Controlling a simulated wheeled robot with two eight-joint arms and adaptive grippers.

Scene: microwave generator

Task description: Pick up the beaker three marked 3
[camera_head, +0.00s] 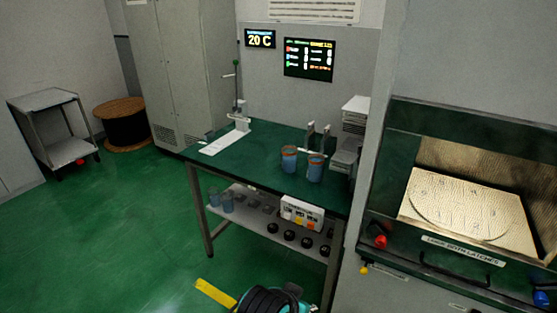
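Two beakers with blue contents and brownish rims stand upright side by side near the front right of the green-topped table (262,142). One is the left beaker (289,159), the other the right beaker (315,168). Two more bluish beakers stand on the table's lower shelf at its left end, a left one (214,198) and a right one (227,203). No number can be read on any of them, so I cannot tell which is beaker three. Neither of my grippers is in view.
A clamp stand (239,120) and a device with two uprights (318,142) stand on the table. An open microwave chamber (470,205) is at right. A grey cart (50,125) and a cable drum (121,125) stand at left.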

